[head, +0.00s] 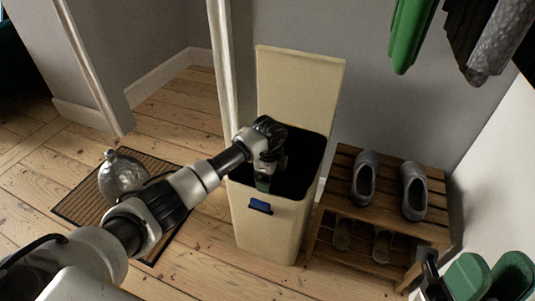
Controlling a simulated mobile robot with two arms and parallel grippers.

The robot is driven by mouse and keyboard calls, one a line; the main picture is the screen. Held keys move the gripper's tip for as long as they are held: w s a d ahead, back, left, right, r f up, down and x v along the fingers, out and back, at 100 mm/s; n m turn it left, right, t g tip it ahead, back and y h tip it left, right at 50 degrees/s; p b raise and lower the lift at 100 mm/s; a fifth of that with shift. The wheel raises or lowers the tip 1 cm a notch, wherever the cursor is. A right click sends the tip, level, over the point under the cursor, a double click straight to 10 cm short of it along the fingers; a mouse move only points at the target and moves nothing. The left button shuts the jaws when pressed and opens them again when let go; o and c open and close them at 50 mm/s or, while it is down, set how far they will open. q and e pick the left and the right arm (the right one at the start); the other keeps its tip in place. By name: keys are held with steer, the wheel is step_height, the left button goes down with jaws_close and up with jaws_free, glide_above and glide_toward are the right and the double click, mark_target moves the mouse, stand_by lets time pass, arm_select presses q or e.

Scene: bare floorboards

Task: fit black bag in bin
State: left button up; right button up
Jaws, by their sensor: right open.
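A cream bin (268,232) stands upright on the floor with its lid (298,90) raised at the back. A blue piece (260,206) shows on its front. The opening is dark inside, and black material (308,160) shows along its rim; I cannot tell how far a bag is fitted.
A wooden shoe rack (385,207) stands right of the bin, with grey shoes (364,180) on top and more below. A striped mat (85,200) with a round silver object (122,176) lies left. Clothes (412,35) hang above right. A pale post (222,70) rises behind the bin.

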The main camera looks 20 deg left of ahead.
arm_select(q)
step_height(320, 180, up, 11)
steer(key=p, duration=0.3)
steer(key=shift+a+p, duration=0.2)
steer(key=shift+p, duration=0.2)
arm_select(e)
steer(key=w+a+f+g+h, duration=0.1)
steer(key=w+f+g+h, duration=0.2)
steer(key=w+f+g, duration=0.3)
steer(key=shift+w+g+h, duration=0.4)
steer(key=shift+w+g, duration=1.4)
steer(key=shift+g, duration=0.4)
arm_select(q)
steer(key=shift+s, duration=0.15)
arm_select(e)
steer(key=shift+f, duration=0.1)
